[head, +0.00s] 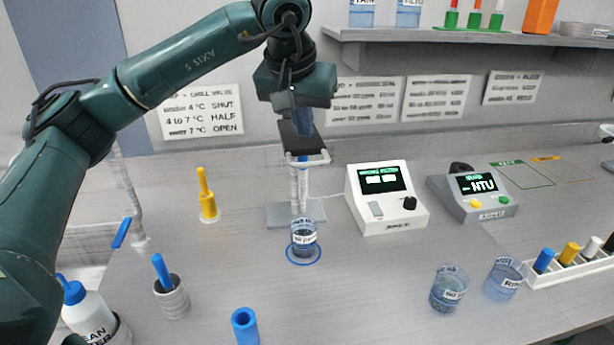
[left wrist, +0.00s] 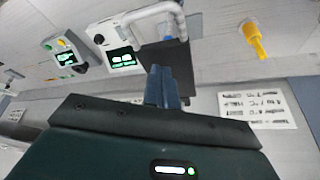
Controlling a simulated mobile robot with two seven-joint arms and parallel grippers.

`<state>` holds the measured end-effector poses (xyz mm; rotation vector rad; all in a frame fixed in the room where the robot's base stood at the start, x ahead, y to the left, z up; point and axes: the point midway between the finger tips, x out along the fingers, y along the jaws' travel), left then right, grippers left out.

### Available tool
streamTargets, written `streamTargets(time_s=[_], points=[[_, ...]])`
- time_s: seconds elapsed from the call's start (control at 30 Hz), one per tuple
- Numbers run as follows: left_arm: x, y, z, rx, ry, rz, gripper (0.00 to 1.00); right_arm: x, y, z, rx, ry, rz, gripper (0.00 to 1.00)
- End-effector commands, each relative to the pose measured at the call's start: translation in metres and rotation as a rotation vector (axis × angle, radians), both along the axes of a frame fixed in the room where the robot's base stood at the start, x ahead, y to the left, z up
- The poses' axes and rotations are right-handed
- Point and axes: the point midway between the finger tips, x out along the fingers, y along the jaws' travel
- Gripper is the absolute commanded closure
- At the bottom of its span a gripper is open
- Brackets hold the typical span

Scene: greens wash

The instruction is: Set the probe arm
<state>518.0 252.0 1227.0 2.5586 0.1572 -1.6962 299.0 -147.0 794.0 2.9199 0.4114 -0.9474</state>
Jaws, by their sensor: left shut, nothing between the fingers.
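The probe stand has a grey base (head: 283,214), a white post and a white probe arm (head: 307,159) at its top. The probe arm also shows as a pale bent bar in the left wrist view (left wrist: 168,12). A dark plate (head: 307,147) sits at the top of the stand, partly behind my gripper. A labelled beaker (head: 304,238) stands in a blue ring on the bench below the arm. My left gripper (head: 304,131) is shut and empty, its fingertips just above the probe arm; I cannot tell whether they touch. My right gripper is out of view.
A meter with a black knob (head: 386,198) and an NTU meter (head: 472,194) stand right of the stand. Two beakers (head: 449,290) (head: 503,279) and a vial rack (head: 570,262) are at the right. A yellow-handled tool (head: 207,196) stands left.

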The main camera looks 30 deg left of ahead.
Motion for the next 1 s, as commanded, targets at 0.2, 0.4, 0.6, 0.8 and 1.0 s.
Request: streamTargets(time_s=[0.2,0.4,0.6,0.8,1.0], points=[[0.000,0.000,-0.004,0.000,0.000,0.000,1.00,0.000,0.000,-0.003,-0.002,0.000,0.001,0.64],[0.000,0.000,-0.010,0.000,0.000,0.000,1.00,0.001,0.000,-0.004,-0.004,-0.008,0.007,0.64],[0.000,0.000,-0.015,0.000,0.000,0.000,1.00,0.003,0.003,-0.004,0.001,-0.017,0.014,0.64],[0.000,0.000,-0.020,0.001,0.001,0.000,1.00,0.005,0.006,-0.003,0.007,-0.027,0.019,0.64],[0.000,0.000,-0.025,0.001,0.001,0.000,1.00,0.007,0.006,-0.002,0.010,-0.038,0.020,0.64]])
